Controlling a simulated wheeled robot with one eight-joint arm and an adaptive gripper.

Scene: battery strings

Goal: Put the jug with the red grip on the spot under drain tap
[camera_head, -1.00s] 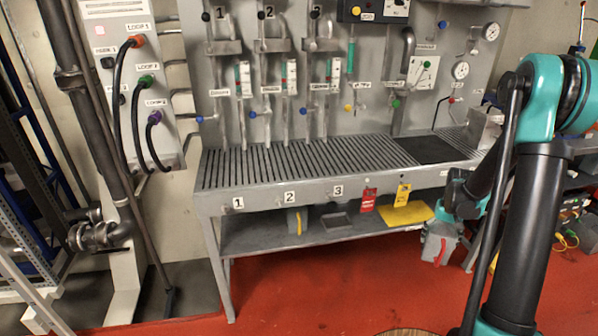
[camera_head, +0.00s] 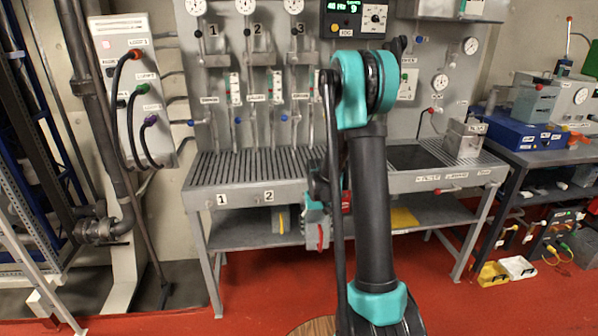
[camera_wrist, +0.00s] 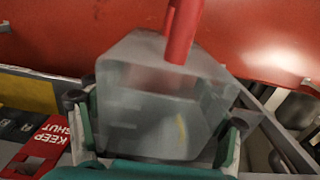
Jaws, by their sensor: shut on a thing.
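The grey jug with the red grip (camera_head: 318,236) hangs in my gripper (camera_head: 316,208), in front of the bench's front edge, right of the label 2. My arm hides part of the gripper. In the wrist view the jug (camera_wrist: 140,115) fills the middle, its red grip (camera_wrist: 180,35) pointing up in the picture. The fingers (camera_wrist: 158,125) are on either side of it. A tap with a red handle (camera_head: 447,190) is on the bench front at the right; I cannot read its label. I cannot make out a marked spot under a drain tap.
A jug with a yellow grip (camera_head: 281,221) stands on the lower shelf (camera_head: 240,233), close behind the held jug. A yellow sheet (camera_head: 403,218) lies further right. The slatted bench top (camera_head: 250,168) is above. The red floor (camera_head: 260,285) in front is clear.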

